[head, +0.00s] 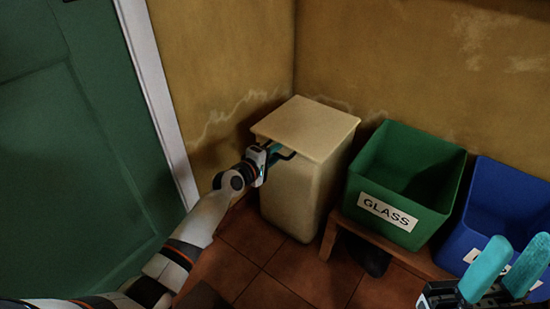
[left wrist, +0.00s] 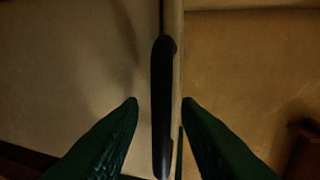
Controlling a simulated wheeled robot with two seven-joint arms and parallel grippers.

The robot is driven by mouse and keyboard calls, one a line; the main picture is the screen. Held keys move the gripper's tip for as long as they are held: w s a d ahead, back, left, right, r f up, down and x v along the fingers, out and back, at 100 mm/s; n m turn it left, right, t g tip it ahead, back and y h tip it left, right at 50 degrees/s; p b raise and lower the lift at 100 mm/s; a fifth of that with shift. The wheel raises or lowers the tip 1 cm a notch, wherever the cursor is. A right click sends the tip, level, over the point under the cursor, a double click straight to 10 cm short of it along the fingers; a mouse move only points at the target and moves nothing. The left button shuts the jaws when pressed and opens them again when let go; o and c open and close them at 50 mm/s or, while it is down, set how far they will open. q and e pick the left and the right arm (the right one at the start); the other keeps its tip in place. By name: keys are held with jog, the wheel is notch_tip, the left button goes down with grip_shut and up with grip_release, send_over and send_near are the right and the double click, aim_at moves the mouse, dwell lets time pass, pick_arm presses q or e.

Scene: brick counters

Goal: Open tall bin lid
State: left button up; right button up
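The tall cream bin (head: 290,190) stands in the corner, and its flat lid (head: 305,127) lies on top, looking closed. A dark bar handle (head: 287,155) sits at the lid's front edge. In the left wrist view the handle (left wrist: 163,105) runs upright between my left fingers. My left gripper (head: 275,151) is at this handle, with its fingers open on either side and gaps visible. In the left wrist view its fingertips (left wrist: 160,102) are apart. My right gripper (head: 510,262) is at the lower right of the head view, open and empty, away from the bin.
A green crate (head: 360,185) labelled GLASS and a blue crate (head: 459,240) stand on a low wooden bench (head: 338,226) right of the bin. A green door (head: 70,150) is at left. Tiled floor (head: 290,275) is free in front of the bin.

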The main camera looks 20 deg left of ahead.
pick_arm(q)
jog(key=shift+w+d, duration=0.1)
jog(key=shift+w, duration=0.2)
grip_shut()
